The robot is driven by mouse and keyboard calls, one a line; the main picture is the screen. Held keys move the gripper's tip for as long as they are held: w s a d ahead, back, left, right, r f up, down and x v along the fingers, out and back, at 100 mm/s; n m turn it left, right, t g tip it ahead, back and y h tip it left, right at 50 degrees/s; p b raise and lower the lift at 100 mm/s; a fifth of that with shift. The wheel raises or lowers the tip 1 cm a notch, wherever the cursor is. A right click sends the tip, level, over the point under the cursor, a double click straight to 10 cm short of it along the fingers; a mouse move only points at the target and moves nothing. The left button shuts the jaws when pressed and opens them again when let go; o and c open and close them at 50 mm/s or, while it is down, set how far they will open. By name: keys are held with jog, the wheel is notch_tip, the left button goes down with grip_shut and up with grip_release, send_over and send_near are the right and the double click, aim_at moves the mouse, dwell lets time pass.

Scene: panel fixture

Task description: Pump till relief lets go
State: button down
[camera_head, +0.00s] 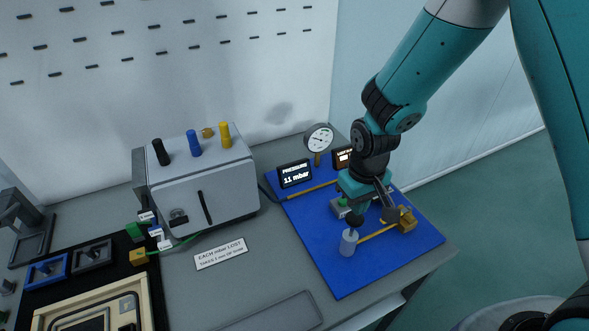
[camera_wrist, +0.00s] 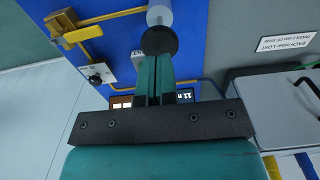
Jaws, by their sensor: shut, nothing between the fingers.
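A small pump with a pale cylinder (camera_head: 348,244) and a round black knob (camera_head: 355,220) stands on the blue panel (camera_head: 330,275). In the wrist view the knob (camera_wrist: 159,41) sits right at the tips of my gripper (camera_wrist: 157,62). My gripper (camera_head: 357,207) is shut and empty, pointing down over the knob; I cannot tell whether it touches. The pressure display (camera_head: 295,174) reads 11 mbar. A round dial gauge (camera_head: 318,139) stands behind it. A brass fitting (camera_head: 406,221) joins the pump by a yellow pipe (camera_head: 377,233). A second display (camera_head: 342,158) is partly hidden by my arm.
A grey box (camera_head: 205,192) with black, blue and yellow knobs stands left of the panel. A label card (camera_head: 220,253) lies in front of it. Frames and a beige tray (camera_head: 60,315) fill the left. The table's right edge is close to the panel.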

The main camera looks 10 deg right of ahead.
aim_at(355, 217)
jog(key=shift+f, duration=0.1)
dwell(0.3)
jog(key=shift+f+b, duration=2.45)
jog(key=shift+f, duration=0.7)
notch_tip(355, 217, up, 7)
jog(key=p, duration=0.5)
jog(key=shift+f+p, duration=0.2)
jog(key=shift+p, duration=0.1)
jog(key=shift+f, duration=0.2)
jog(key=shift+f+b, duration=2.45)
jog(key=shift+f, duration=0.65)
jog(key=shift+r, duration=0.15)
notch_tip(355, 217, up, 6)
jog(key=p, duration=0.5)
jog(key=shift+r, duration=0.1)
